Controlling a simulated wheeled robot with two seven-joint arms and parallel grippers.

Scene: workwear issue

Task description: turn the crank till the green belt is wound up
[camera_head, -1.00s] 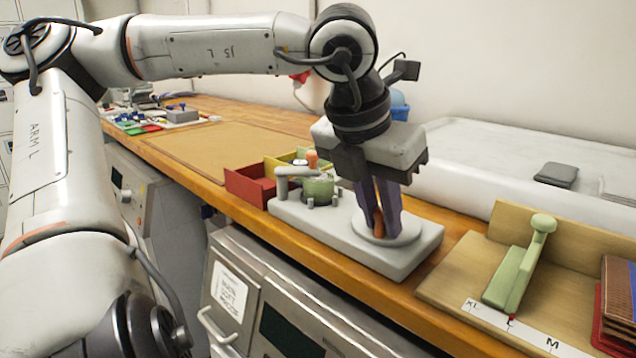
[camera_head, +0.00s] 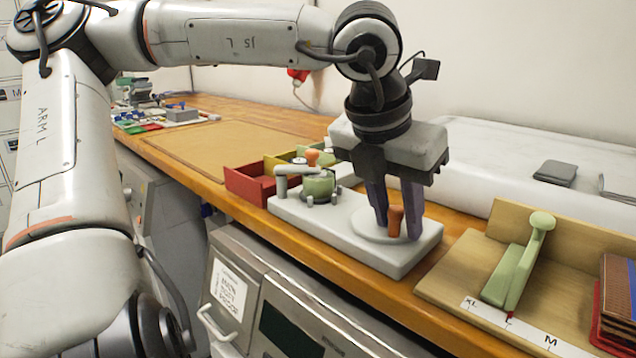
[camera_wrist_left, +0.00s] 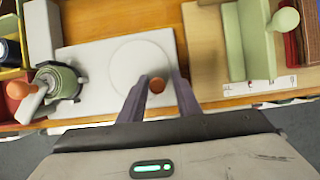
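The crank shows as a round pale disc (camera_head: 368,228) with an upright orange knob (camera_head: 395,221), on a light grey base (camera_head: 340,238). A green roll (camera_head: 318,184), which looks like the belt, sits at the base's left end among small grey posts, under a grey arm. The roll also shows in the wrist view (camera_wrist_left: 68,82). My left gripper (camera_head: 397,226) points down over the disc, its fingers apart on either side of the orange knob. In the wrist view the knob (camera_wrist_left: 157,85) stands between the fingertips with gaps at both sides. My right gripper is not in view.
Red (camera_head: 250,184) and yellow bins stand behind the base's left end. A second orange knob (camera_head: 312,157) shows near the roll. A wooden board with a green gauge (camera_head: 512,270) stands at right. A brown mat (camera_head: 215,147) lies clear farther left along the bench.

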